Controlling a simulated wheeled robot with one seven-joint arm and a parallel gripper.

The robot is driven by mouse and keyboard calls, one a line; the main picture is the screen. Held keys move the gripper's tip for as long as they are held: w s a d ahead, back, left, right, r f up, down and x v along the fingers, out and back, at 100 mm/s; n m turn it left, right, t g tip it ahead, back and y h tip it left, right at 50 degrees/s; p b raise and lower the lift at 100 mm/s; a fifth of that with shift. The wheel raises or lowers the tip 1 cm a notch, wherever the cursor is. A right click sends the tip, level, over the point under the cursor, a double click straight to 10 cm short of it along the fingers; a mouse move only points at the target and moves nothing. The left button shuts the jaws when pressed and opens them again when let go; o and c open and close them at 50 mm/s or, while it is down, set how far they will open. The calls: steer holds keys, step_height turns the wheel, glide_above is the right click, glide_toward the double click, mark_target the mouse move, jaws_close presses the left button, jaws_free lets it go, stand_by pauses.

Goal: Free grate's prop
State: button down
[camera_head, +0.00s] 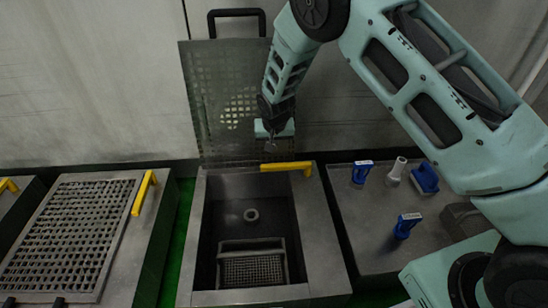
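A perforated metal grate (205,95) stands raised, nearly upright, at the back of an open metal basin (195,245). A yellow bar (287,166), which looks like the prop, lies across the basin's back right rim near the grate's lower edge. I cannot tell whether it touches the grate. My gripper (277,138) hangs in front of the raised grate, pointing down, a little above the yellow bar and apart from it in the picture. Its fingertips are small and dark, so its opening is unclear. My arm's end covers part of the grate.
The basin holds a basket (252,270) and a round drain piece (251,214). At left a lowered grate (70,235) has its own yellow bar (143,192). At right a metal top (365,225) bears blue-handled items (406,225) and a pale nozzle-like piece (397,170).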

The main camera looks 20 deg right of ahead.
stand_by(0.3)
steer(key=b+x, duration=0.5)
steer(key=x, duration=0.5)
steer(key=shift+s, duration=0.15)
